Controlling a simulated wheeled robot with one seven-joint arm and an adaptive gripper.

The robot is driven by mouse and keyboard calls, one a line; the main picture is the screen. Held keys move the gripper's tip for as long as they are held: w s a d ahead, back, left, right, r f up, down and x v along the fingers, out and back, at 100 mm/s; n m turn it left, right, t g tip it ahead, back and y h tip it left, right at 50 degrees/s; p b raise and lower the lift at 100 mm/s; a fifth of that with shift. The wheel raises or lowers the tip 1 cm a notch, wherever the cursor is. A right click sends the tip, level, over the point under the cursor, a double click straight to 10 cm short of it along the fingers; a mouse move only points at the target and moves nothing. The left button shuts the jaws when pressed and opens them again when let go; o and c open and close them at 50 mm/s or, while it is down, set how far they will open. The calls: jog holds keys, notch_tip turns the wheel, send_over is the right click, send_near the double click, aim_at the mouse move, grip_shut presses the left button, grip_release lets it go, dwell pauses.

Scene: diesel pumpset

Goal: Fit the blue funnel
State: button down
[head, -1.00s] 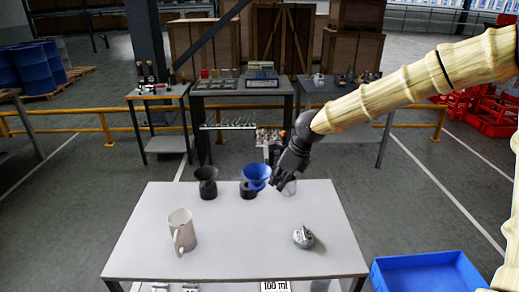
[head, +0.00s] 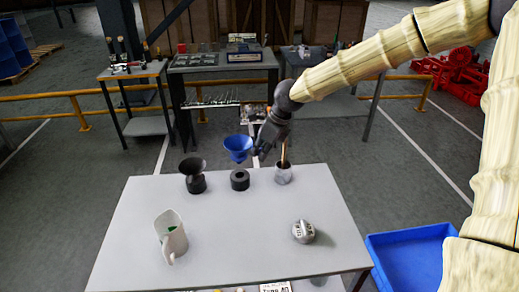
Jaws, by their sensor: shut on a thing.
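The blue funnel (head: 238,147) is in the air above the back of the white table (head: 215,235), upright with its wide mouth up. My gripper (head: 258,150) is at its right side and shut on it. Below the funnel, apart from it, stands a short black ring-shaped holder (head: 240,180). A black funnel (head: 193,172) sits in a similar black holder to the left.
A beige jug (head: 171,238) with something green inside stands at the front left. A round silver object (head: 303,232) lies at the front right. A grey cup (head: 283,175) with a stick stands right of the holder. A blue bin (head: 405,262) is beside the table.

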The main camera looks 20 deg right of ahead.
jog(key=shift+f+b, duration=0.75)
jog(key=shift+f, duration=1.7)
jog(key=shift+a+p, duration=0.1)
jog(key=shift+p, duration=0.8)
jog(key=shift+f, duration=0.2)
jog(key=shift+f, duration=1.35)
jog(key=shift+p, duration=0.3)
jog(key=c, duration=1.5)
grip_release()
